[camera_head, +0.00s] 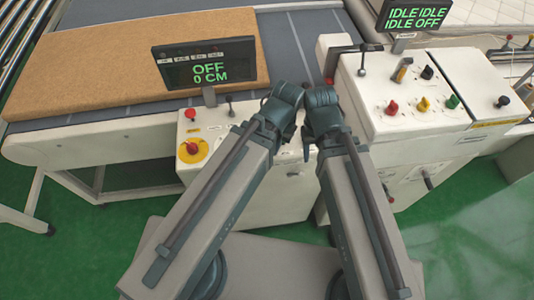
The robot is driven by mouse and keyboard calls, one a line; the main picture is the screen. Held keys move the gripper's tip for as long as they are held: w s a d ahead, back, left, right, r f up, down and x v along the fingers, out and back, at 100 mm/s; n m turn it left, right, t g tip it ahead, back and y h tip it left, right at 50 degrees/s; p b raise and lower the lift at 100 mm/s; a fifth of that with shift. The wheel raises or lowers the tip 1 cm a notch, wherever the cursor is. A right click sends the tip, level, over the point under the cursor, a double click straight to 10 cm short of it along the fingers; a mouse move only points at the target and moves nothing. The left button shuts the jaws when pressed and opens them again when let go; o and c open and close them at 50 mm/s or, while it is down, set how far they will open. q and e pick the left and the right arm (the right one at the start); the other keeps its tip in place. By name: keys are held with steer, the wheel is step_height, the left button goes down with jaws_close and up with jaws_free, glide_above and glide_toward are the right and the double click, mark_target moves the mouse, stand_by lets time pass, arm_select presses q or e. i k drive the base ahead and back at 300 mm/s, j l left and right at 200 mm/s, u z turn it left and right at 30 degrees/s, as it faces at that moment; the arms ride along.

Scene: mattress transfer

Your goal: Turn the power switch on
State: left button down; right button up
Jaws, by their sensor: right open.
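Two control boxes carry knobs, and I cannot tell which knob is the power switch. The left box has a small red knob (190,114) and a red button on a yellow disc (192,150). The right box has a red knob (391,108), a yellow knob (423,104), a green knob (452,101) and black knobs. The left display (210,65) reads OFF, 0 CM. The right display (414,15) reads IDLE IDLE, IDLE OFF. My right gripper (307,152) is small, mostly behind my arm, open between the boxes, touching no knob. My left gripper is hidden behind my arm.
A brown mattress (110,55) lies on a grey conveyor (290,50) at the left. A white quilted mattress (465,12) is at the top right. A lever (362,61) stands on the right box. Green floor (480,220) is clear at the lower right.

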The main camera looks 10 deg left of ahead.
mark_target(192, 148)
steer(key=u, duration=1.25)
steer(key=j+z, duration=0.4)
steer(key=k+j+z, duration=0.15)
steer(key=z, duration=0.25)
steer(key=k+j+z, duration=0.15)
steer(key=j+z, duration=0.2)
